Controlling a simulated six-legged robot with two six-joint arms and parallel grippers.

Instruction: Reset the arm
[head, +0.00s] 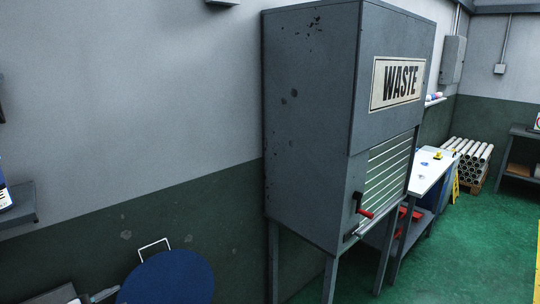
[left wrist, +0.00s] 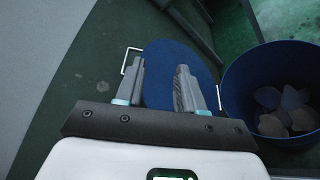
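My left gripper (left wrist: 160,68) is open in the left wrist view, with its two grey fingers apart and nothing between them. It is over a round blue lid-like disc (left wrist: 156,88), which shows behind the fingers. In the head view the disc (head: 172,280) is at the bottom edge, with a white wire handle (head: 153,246) at its far side. Grey parts that seem to be my left gripper show at the lower left edge there, largely cut off. My right gripper is in neither view.
A blue bin (left wrist: 238,85) with several greyish lumps stands right of the disc. A tall grey waste cabinet (head: 308,130) on legs has a red-handled lever (head: 364,212). A white-topped table (head: 428,170) and stacked tubes (head: 470,155) are beyond. Green floor (head: 455,265) is open at right.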

